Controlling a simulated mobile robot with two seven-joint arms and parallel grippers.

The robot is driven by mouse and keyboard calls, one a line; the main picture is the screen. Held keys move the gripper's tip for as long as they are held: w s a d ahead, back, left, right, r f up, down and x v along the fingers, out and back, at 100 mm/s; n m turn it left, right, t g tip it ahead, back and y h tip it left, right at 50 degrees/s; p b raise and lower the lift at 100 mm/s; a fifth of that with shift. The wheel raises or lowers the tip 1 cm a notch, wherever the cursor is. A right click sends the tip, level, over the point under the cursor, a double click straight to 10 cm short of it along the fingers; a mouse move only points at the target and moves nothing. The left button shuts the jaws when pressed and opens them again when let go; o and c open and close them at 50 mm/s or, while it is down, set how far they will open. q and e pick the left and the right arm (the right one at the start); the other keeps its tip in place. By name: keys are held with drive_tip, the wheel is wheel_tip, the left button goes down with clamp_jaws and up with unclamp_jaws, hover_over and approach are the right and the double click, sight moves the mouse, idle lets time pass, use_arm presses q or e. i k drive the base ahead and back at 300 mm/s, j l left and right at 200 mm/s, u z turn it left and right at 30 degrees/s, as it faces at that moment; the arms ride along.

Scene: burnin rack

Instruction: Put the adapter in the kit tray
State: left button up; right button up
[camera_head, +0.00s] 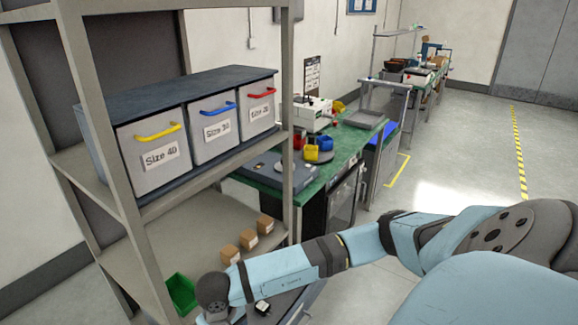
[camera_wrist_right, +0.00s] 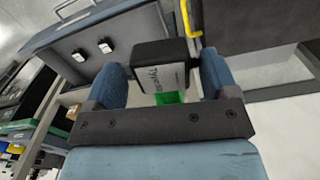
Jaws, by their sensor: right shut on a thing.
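In the right wrist view my right gripper (camera_wrist_right: 161,78) is shut on a black box-shaped adapter (camera_wrist_right: 160,62) with a white printed label, held between its two blue fingers. Two smaller black adapters (camera_wrist_right: 78,55) (camera_wrist_right: 105,46) lie on a dark grey-blue surface (camera_wrist_right: 130,28) beyond it. In the head view one small black adapter (camera_head: 262,307) lies on a grey surface (camera_head: 287,303) at the bottom, beside my right arm's end. My right fingers and the held adapter are hidden there. I cannot tell whether this grey surface is the kit tray. My left gripper is not in view.
A metal rack (camera_head: 86,95) at left holds three labelled bins (camera_head: 160,158). Its lower shelf has small brown boxes (camera_head: 248,239) and a green bin (camera_head: 181,294). The green bin partly shows in the wrist view (camera_wrist_right: 170,97). A green-topped bench (camera_head: 345,142) stands beyond; open floor lies right.

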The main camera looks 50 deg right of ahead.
sight(364, 120)
drive_tip(key=k+l, duration=0.1)
drive_tip(key=l, duration=0.3)
drive_tip(key=k+l, duration=0.15)
drive_tip(key=l, duration=0.2)
drive_tip(key=k+l, duration=0.1)
drive_tip(key=l, duration=0.3)
drive_tip(key=k+l, duration=0.1)
drive_tip(key=l, duration=2.15)
drive_tip(key=i+l, duration=0.15)
drive_tip(key=l, duration=0.8)
drive_tip(key=l+z, duration=0.1)
drive_tip(key=l, duration=0.8)
drive_tip(key=i+l, duration=0.15)
drive_tip(key=l, duration=0.2)
drive_tip(key=i+l, duration=0.15)
drive_tip(key=l, duration=0.25)
drive_tip(key=i+l, duration=0.15)
drive_tip(key=l, duration=0.2)
drive_tip(key=i+l, duration=0.1)
drive_tip(key=l, duration=0.3)
drive_tip(key=i+l, duration=0.15)
drive_tip(key=l, duration=0.2)
